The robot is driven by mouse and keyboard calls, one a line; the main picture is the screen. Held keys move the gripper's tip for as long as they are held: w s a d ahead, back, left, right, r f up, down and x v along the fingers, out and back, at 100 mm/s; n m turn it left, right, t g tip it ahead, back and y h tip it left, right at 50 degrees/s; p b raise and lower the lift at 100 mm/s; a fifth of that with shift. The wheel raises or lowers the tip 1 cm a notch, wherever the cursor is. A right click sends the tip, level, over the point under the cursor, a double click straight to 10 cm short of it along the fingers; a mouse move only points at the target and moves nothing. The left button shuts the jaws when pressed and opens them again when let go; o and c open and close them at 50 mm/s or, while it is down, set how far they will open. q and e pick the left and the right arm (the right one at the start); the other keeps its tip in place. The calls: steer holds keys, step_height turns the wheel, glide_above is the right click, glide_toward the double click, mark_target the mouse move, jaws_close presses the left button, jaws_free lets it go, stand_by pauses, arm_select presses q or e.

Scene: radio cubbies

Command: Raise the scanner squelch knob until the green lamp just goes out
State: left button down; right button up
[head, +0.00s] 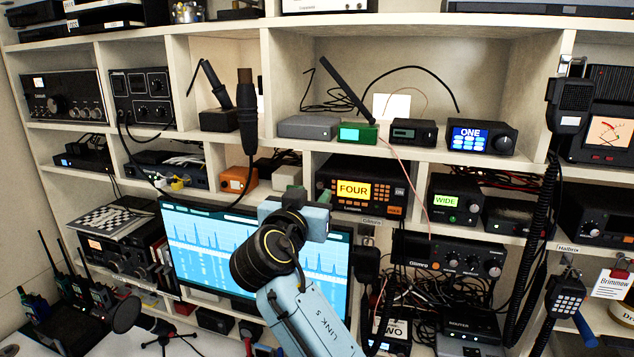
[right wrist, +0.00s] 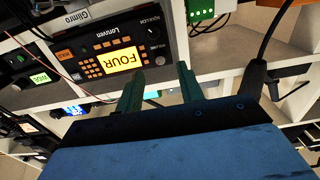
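The scanner is a black radio (head: 362,173) with a yellow "FOUR" screen and orange keys on a middle shelf. It shows upside down in the right wrist view (right wrist: 97,45). Its dark squelch knob (right wrist: 153,33) is beside the screen, under a small label. My right gripper (head: 310,193) is in front of the scanner's left end. In the right wrist view its two green fingers (right wrist: 159,68) are apart and empty, with the knob beyond the gap. They do not appear to touch it. I cannot make out a lit green lamp on the scanner. My left gripper is not in view.
A radio with a green "WIDE" screen (head: 446,201) sits right of the scanner. A spectrum monitor (head: 205,255) stands behind my right arm. An orange box (head: 238,180) is to the left. A thin pink cable (head: 408,180) hangs past the scanner's right end.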

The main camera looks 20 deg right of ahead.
mark_target(320, 185)
steer(key=shift+p+x, duration=0.45)
steer(key=shift+x, duration=1.7)
steer(key=shift+c, duration=0.4)
steer(key=shift+f, duration=0.1)
jaws_close()
steer(key=shift+n, duration=0.4)
steer(key=n, duration=0.2)
steer(key=shift+n+p, duration=0.3)
steer(key=shift+p, duration=0.1)
steer(key=shift+n+p, duration=0.8)
steer(key=shift+n, duration=1.4)
